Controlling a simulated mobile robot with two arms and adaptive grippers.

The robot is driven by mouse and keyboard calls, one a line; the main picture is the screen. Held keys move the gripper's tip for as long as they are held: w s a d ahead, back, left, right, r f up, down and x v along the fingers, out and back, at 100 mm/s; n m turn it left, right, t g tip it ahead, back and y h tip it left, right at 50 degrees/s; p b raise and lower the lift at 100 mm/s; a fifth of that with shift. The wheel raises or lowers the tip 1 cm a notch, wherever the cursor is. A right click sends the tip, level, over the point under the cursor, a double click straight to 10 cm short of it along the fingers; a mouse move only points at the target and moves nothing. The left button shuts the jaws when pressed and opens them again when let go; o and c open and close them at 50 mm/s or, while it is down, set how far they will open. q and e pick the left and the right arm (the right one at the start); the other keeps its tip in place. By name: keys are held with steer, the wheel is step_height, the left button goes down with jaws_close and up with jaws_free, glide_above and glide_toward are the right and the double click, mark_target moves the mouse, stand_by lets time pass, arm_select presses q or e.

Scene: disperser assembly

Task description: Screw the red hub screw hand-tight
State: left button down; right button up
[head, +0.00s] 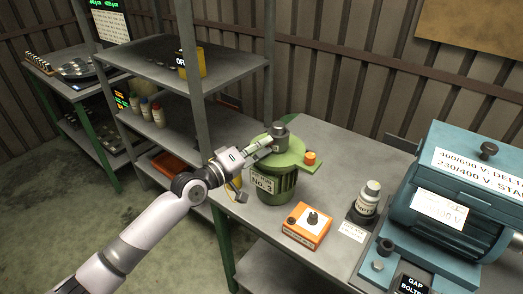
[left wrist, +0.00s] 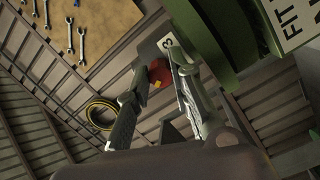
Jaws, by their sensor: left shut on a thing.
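My left gripper (head: 266,145) reaches in from the left, at the upper edge of the green drum-shaped machine (head: 273,187) marked No. 3. In the left wrist view a red piece (left wrist: 160,72), apparently the hub screw, shows between the fingertips, and the gripper is shut on it. In the head view that piece is hidden by the fingers. A grey cylinder (head: 281,133) stands just beyond the fingertips, above the green top. How deep the screw sits cannot be told. My right gripper is not in view.
An orange-red knob (head: 310,158) sits on a green tab right of the machine. An orange box (head: 306,226), a grey-capped bottle (head: 369,196) and a blue motor (head: 452,205) stand on the grey bench (head: 345,150). A shelf rack (head: 150,52) stands left.

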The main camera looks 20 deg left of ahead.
arm_select(q)
steer(key=m, duration=0.2)
steer(key=m+b, duration=0.1)
steer(key=m, duration=0.2)
steer(key=shift+f+m+b, duration=0.2)
steer(key=shift+m+b, duration=0.1)
steer(key=m, duration=0.2)
steer(key=shift+m, duration=1.8)
steer(key=c, duration=1.4)
jaws_free()
steer(key=shift+a, duration=0.1)
steer(key=shift+r, duration=0.1)
steer(key=shift+s, duration=0.1)
steer(key=v, duration=1.2)
